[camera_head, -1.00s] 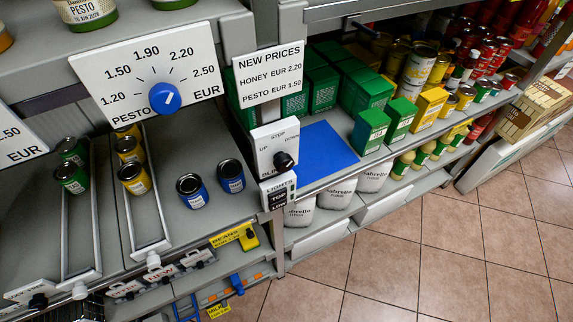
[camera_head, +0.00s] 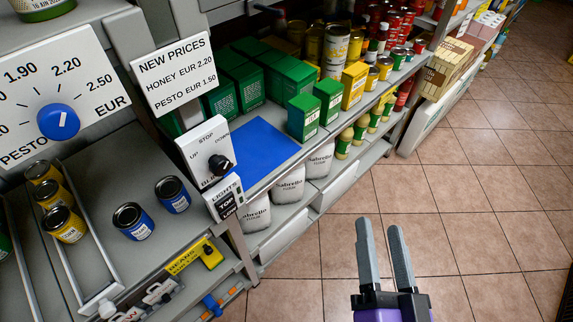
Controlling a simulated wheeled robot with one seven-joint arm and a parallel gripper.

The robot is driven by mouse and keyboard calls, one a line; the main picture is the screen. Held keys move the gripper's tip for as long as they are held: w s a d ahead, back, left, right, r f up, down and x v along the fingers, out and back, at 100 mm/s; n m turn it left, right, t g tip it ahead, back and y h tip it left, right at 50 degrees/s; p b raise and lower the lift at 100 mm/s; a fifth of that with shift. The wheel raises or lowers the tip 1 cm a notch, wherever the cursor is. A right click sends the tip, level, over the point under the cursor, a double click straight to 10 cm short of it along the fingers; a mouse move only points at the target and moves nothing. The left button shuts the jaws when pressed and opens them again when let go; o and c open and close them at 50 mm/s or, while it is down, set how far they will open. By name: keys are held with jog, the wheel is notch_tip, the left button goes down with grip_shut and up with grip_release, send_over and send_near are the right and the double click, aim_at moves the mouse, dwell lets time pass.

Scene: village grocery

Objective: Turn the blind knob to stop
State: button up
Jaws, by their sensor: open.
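The blind knob (camera_head: 220,164) is a small black knob on a white panel (camera_head: 196,150) marked UP, STOP and DOWN, fixed to the shelf post. Its pointer seems to lean to the right, towards the DOWN side, but it is too small to be sure. My gripper (camera_head: 381,226) is at the bottom, right of the middle, with two grey fingers on a purple and black body. The fingers are apart with nothing between them. The gripper is well to the right of the knob and touches nothing.
Directly below the knob is a LIGHTS switch (camera_head: 225,200). A blue mat (camera_head: 243,150) and green boxes (camera_head: 303,117) are on the shelf to the right. A blue price dial (camera_head: 58,122) and cans stand left. The tiled floor (camera_head: 460,215) is open at right.

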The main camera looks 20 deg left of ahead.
jog(key=w+a+r+n+g+y, duration=0.1)
jog(key=w+a+r+g+y, duration=0.2)
jog(key=a, duration=0.5)
jog(key=n+g+y, duration=0.3)
jog(key=g+y, duration=0.3)
jog(key=g, duration=0.2)
send_near(223, 170)
jog(key=a, duration=0.2)
jog(key=shift+t, duration=0.3)
jog(key=x, duration=0.7)
jog(key=shift+w+a+f+p, duration=0.15)
jog(key=shift+w+p, duration=0.2)
jog(key=shift+p, duration=0.05)
jog(key=shift+c, duration=0.4)
grip_shut()
